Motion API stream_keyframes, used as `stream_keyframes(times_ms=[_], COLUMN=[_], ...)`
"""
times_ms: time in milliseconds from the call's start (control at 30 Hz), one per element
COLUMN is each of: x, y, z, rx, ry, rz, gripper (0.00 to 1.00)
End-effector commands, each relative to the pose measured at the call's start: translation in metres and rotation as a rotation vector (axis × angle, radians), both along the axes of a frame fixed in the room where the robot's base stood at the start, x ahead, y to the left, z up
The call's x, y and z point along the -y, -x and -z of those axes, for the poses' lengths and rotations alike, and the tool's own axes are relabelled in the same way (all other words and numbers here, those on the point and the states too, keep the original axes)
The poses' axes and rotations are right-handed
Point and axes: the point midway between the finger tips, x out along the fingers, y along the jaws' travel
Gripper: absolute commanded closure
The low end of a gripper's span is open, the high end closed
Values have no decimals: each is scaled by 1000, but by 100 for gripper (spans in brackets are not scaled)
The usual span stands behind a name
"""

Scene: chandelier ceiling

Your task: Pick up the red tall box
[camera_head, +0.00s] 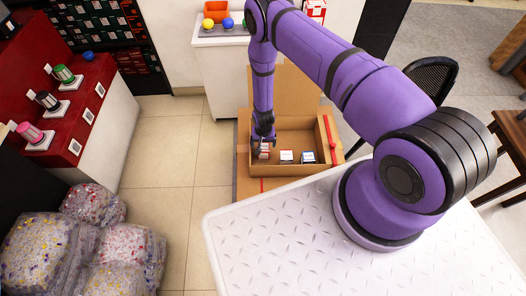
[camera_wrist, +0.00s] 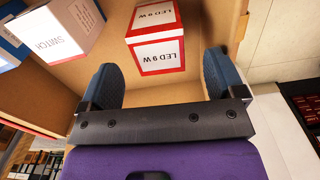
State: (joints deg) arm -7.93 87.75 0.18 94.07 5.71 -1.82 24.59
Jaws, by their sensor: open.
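The red tall box, red and white with "LED 9 W" on it (camera_wrist: 157,55), stands inside the open cardboard carton. In the wrist view it lies just beyond my gripper (camera_wrist: 163,82), in line with the gap between the two blue fingers. My gripper is open, one finger toward each side of the box; I cannot tell whether they touch it. In the head view the red box (camera_head: 264,154) shows small at the carton's left end, partly hidden under my gripper (camera_head: 264,141).
The cardboard carton (camera_head: 292,171) has raised walls and flaps around the box. A white "SWITCH" box (camera_wrist: 62,38) and a blue-and-white box (camera_head: 308,157) stand further along inside it. Wrapped bundles (camera_head: 75,240) lie on the floor at left; tiled floor there is clear.

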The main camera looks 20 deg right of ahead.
Motion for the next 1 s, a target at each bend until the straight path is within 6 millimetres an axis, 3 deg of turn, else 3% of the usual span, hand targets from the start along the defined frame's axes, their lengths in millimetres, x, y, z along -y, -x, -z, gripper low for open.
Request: stream_keyframes(times_ms=[167, 500, 833, 1000], x=[0, 0, 0, 0], y=[1, 0, 0, 0], z=[11, 53, 57, 57], rx=[-1, 0, 0, 0], ry=[1, 0, 0, 0], rz=[0, 1, 0, 0], gripper=[12, 12, 12, 51])
